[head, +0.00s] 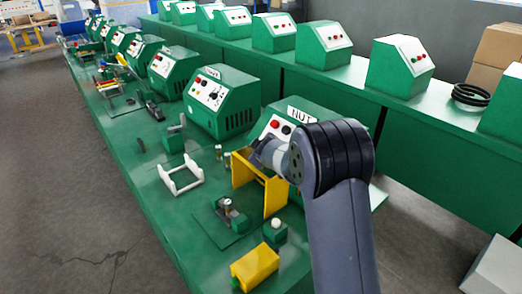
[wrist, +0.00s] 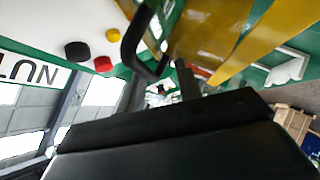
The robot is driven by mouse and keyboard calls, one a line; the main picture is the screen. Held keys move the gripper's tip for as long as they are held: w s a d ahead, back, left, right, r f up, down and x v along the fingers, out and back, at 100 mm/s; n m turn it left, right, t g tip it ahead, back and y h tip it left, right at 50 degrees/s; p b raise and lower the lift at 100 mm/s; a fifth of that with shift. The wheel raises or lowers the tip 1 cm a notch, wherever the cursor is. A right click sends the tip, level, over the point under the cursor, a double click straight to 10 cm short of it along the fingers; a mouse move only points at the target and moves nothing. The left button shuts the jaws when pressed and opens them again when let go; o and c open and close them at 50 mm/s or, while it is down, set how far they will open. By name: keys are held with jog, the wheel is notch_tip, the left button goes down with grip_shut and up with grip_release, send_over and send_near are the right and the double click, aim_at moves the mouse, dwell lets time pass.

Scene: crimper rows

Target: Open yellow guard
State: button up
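The yellow guard (head: 275,196) is an angular frame with upright panels. It stands on the green bench in front of the green box labelled NUT (head: 298,112). In the head view my wrist is at the guard's upper right, and my gripper is mostly hidden there. In the wrist view the guard (wrist: 205,35) fills the upper right as blurred yellow panels. Dark parts of my gripper (wrist: 168,72) show close to it, including a hooked black piece. I cannot tell whether they touch the guard or how far apart the fingers are.
A yellow block (head: 255,268), a small green post with a white top (head: 275,232), a small fixture (head: 232,214) and a white bracket (head: 181,179) are nearby on the bench. Black, red and yellow buttons (wrist: 103,64) show on the machine face. More green boxes line both benches.

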jog(key=shift+s, duration=0.1)
jog(key=b+v, duration=0.1)
jog(key=v, duration=0.9)
jog(key=shift+s+r, duration=0.25)
